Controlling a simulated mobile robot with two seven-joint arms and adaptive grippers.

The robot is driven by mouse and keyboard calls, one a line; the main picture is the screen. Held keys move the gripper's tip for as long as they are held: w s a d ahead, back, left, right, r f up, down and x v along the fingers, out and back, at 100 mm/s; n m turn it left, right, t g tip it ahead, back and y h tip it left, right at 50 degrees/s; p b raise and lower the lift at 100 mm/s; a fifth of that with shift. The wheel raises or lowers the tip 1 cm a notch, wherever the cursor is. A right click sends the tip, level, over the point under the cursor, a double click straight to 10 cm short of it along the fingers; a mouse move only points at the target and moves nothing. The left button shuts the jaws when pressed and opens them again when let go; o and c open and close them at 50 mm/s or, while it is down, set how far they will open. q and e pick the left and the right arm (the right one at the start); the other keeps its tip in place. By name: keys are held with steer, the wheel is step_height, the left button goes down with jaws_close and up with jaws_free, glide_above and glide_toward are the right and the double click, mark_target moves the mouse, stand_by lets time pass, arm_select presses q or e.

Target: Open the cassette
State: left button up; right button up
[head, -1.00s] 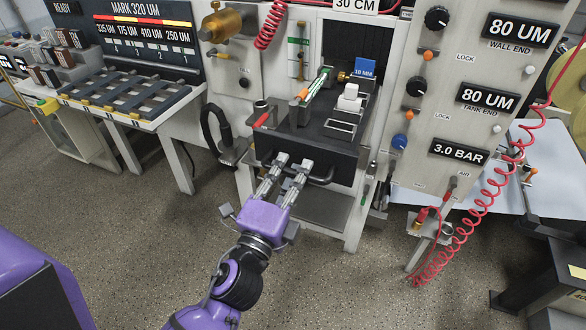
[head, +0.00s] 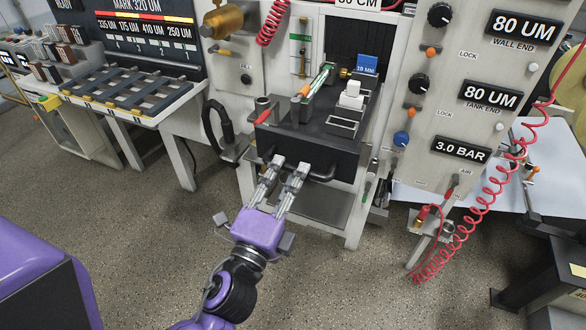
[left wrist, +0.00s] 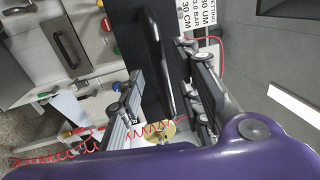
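The cassette (head: 335,158) appears to be the dark box in the middle of the head view, standing out from the machine front. A black bar handle (head: 322,176) is on its front face. My left gripper (head: 289,164) is at this front face, left of centre, with its fingers apart. In the left wrist view, the dark handle bar (left wrist: 157,60) runs between the spread fingers of the left gripper (left wrist: 165,95). I see a gap beside the bar; contact cannot be told. My right gripper is not in view.
A white block (head: 351,97) and a green-and-orange tool (head: 312,82) are on top of the box. A panel with black knobs (head: 440,15) stands at the right, with a red coiled hose (head: 480,210). A slotted rack (head: 130,93) is at the left. The floor in front is open.

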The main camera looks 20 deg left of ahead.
arm_select(q)
steer(key=s, duration=0.3)
steer(key=s+f, duration=0.1)
steer(key=shift+s+a, duration=0.1)
steer(key=shift+s, duration=0.3)
steer(key=s+a+f+n+g+y+p, duration=0.1)
steer(key=s+f+n+g, duration=0.2)
steer(key=f+n, duration=0.5)
steer(key=s+a+f+n+g+y+p, duration=0.1)
steer(key=s+f+n+g, duration=0.3)
steer(key=f, duration=0.6)
steer(key=s+f+n+g+h+p, duration=0.1)
steer(key=s+f+n+g, duration=0.3)
steer(key=s+f, duration=0.8)
steer(key=s+n+p, duration=0.1)
steer(key=s+n, duration=0.1)
steer(key=s, duration=0.1)
steer(key=shift+s+f+g+h, duration=0.25)
steer(key=shift+f+g+h, duration=0.05)
steer(key=shift+f, duration=0.1)
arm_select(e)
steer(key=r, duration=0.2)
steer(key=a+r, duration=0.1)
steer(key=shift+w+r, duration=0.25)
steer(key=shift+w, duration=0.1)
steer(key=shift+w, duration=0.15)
